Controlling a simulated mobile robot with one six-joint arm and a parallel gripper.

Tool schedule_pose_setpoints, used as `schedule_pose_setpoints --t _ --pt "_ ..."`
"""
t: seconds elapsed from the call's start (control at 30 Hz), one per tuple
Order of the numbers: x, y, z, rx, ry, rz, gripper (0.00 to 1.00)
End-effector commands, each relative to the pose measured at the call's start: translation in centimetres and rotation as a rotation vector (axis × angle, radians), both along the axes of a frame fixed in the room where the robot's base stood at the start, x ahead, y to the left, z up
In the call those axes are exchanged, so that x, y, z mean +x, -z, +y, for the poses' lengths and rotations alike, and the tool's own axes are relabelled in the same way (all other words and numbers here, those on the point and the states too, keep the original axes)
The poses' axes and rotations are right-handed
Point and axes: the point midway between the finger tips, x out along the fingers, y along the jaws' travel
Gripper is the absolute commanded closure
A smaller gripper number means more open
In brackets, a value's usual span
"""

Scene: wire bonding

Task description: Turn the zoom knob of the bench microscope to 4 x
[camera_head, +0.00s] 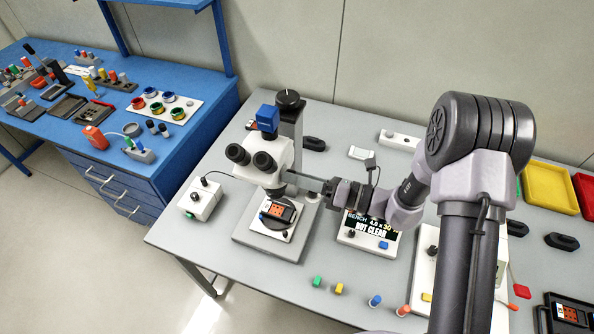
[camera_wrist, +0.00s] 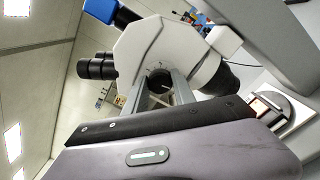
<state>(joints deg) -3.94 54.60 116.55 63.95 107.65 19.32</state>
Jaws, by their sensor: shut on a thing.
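The bench microscope (camera_head: 282,152) has a white head, black eyepieces and a blue top part. It stands over a stage (camera_head: 275,225) holding a small orange part. My gripper (camera_head: 291,178) reaches in from the right and is shut at the right side of the head. In the wrist view the dark round zoom knob (camera_wrist: 158,80) sits between the two fingers (camera_wrist: 158,90), against the white head (camera_wrist: 160,48). The knob's marks cannot be read. The display (camera_head: 370,226) seems to read "BENCH 4.0 x 30" and "NOT CLEAR"; my arm partly covers it.
A small white box (camera_head: 200,199) with a cable stands left of the microscope. Several coloured pegs (camera_head: 339,288) stand at the table's front. Yellow (camera_head: 550,186) and red trays lie at the right. A blue bench (camera_head: 200,125) with tools is at the left.

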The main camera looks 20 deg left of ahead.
Motion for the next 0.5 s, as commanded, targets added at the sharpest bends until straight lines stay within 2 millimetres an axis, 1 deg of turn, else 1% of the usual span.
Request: schedule_pose_setpoints --t 0.03,0.2,0.5 --pt "-0.02 -0.23 -0.01 0.002 0.0 0.027 1.0" --pt "0.01 -0.13 -0.01 0.008 0.0 0.104 1.0" --pt "0.01 0.0 -0.01 0.013 0.0 0.167 1.0"
